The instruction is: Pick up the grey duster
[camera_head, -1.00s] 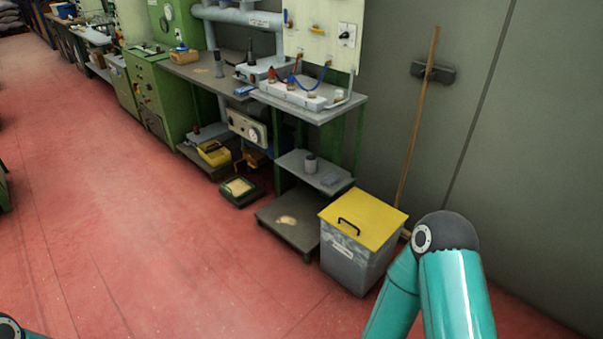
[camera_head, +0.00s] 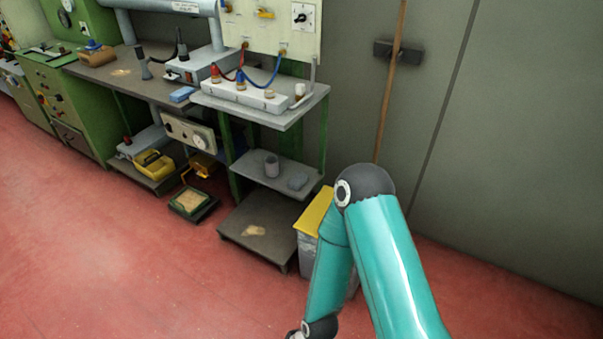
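My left arm and gripper are out of view.
A grey bin with a yellow lid (camera_head: 313,211) stands right of the shelf, partly hidden by my arm. A low platform (camera_head: 262,243) sits beneath the shelf. The workbench top (camera_head: 290,116) overhangs it. A broom handle (camera_head: 390,90) leans on the wall. Red floor is open at left.

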